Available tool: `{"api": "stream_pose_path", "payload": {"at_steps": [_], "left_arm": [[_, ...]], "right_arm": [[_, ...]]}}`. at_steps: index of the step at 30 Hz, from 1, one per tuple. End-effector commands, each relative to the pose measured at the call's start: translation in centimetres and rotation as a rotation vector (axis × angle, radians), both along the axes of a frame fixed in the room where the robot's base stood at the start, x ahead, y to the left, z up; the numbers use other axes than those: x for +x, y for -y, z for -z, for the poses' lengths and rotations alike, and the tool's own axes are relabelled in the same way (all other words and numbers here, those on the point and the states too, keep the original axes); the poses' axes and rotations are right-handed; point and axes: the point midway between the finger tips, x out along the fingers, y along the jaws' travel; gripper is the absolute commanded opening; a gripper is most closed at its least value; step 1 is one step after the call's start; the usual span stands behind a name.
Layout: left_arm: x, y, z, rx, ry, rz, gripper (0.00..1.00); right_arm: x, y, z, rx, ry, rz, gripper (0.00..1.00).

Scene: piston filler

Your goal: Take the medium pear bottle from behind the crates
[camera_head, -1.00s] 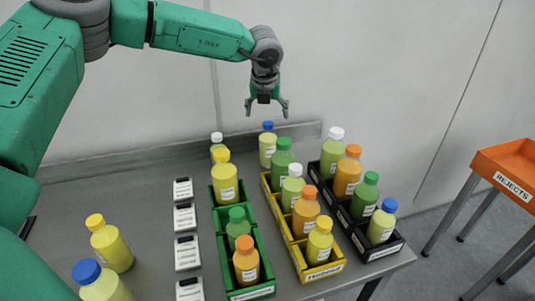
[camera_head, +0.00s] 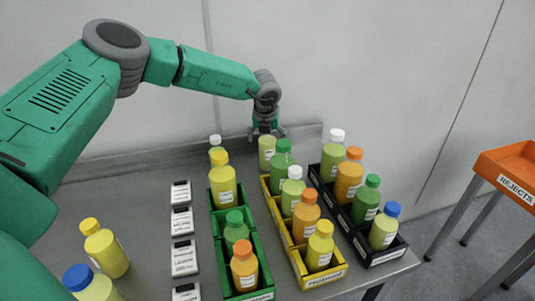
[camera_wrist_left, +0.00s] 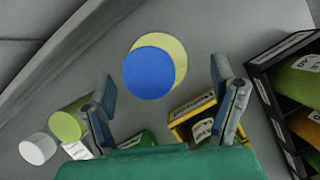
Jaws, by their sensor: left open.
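Two pale green bottles stand behind the crates, and I cannot read which is the medium pear one. One bottle (camera_head: 266,148) stands behind the yellow crate (camera_head: 322,279); its blue cap (camera_wrist_left: 149,73) shows from above in the left wrist view. The other bottle (camera_head: 216,154) has a white cap and stands behind the green crate (camera_head: 251,293). My left gripper (camera_head: 267,131) is open above the blue-capped bottle and hides its cap in the head view. In the wrist view the cap lies between the spread fingers, slightly beyond their tips. My right gripper is not in view.
The green, yellow and black (camera_head: 385,258) crates hold several bottles close to the gripper. A low back ledge (camera_head: 150,165) and the wall lie behind. Several white labelled devices (camera_head: 183,257) sit left of the crates. An orange rejects tray (camera_head: 510,180) stands at right.

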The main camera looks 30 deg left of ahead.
Motion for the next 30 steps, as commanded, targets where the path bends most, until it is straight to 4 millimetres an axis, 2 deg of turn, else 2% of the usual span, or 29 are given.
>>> {"api": "stream_pose_path", "payload": {"at_steps": [6,15,17,21,22,30], "left_arm": [[1.2,-0.8,2.8,-0.001,-0.002,0.001,0.79],[1.3,-1.1,3.4,-0.001,-0.002,0.0,0.79],[1.3,-1.1,3.4,-0.001,-0.002,0.0,0.61],[1.3,-1.1,3.5,-0.001,-0.003,0.0,0.12],[1.3,-1.1,3.5,-0.001,-0.003,0.0,0.07],[1.4,-1.1,3.2,-0.001,0.0,0.0,0.07]], "right_arm": [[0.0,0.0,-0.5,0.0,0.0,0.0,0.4],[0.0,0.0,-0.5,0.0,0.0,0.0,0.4],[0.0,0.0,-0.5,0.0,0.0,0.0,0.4],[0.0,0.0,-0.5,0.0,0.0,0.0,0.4],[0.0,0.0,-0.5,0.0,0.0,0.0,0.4],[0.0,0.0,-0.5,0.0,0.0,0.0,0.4]]}}
